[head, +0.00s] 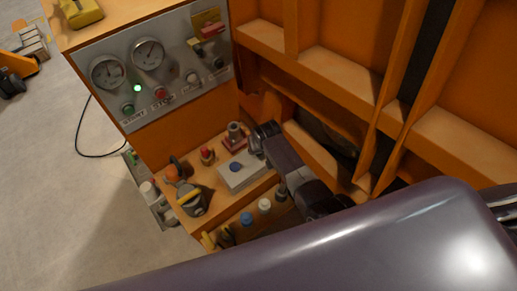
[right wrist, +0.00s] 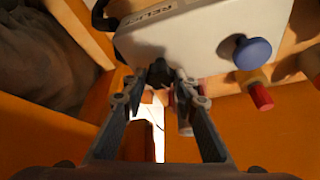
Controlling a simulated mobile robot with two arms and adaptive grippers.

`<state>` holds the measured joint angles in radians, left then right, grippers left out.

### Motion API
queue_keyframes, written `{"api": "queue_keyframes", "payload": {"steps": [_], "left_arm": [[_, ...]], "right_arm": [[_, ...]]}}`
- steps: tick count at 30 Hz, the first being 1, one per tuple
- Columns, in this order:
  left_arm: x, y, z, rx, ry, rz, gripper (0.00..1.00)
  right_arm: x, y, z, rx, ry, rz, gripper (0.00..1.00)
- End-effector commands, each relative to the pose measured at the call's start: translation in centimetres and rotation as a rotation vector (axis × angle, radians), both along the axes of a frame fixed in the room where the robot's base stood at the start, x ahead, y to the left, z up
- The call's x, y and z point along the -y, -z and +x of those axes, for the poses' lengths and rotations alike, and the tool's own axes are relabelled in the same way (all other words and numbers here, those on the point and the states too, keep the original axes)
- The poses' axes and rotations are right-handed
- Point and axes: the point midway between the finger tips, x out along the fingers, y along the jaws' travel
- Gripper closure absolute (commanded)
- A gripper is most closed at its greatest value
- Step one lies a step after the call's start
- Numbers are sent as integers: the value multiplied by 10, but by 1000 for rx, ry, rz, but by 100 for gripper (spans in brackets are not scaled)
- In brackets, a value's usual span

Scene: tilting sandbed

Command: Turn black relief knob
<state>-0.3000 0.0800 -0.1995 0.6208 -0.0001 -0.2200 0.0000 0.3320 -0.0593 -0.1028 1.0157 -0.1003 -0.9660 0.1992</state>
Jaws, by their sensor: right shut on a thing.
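The black relief knob (right wrist: 160,73) shows in the right wrist view at the edge of a light grey box (right wrist: 190,35). The box carries a partly visible "RELIEF" label and a blue knob (right wrist: 252,53). My right gripper (right wrist: 160,88) is shut on the black knob, one finger on each side. In the head view the grey box (head: 246,176) sits on the orange shelf, and my right gripper (head: 262,137) reaches its far right end. There the gripper hides the black knob. My left gripper is not in view.
A gauge panel (head: 150,65) with a lit green lamp stands behind the shelf. A red knob (head: 207,154), a red-based valve (head: 234,136) and a grey lever unit (head: 188,197) are close to the box. Orange frame beams (head: 330,70) crowd the right side.

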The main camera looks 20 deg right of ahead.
Motion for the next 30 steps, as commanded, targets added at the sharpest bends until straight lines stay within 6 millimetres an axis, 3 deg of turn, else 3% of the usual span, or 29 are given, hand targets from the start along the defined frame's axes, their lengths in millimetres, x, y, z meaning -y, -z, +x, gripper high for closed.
{"api": "queue_keyframes", "payload": {"steps": [7,8,12,23,30], "left_arm": [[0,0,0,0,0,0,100],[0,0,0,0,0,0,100],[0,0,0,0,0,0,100],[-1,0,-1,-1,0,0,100],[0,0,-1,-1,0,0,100]], "right_arm": [[0,-1,1,3,-1,-1,97],[0,-1,1,3,-1,-1,71],[0,-1,1,3,-1,-1,56],[0,-3,0,1,-2,-1,56],[0,-22,-9,3,-2,0,56]]}}
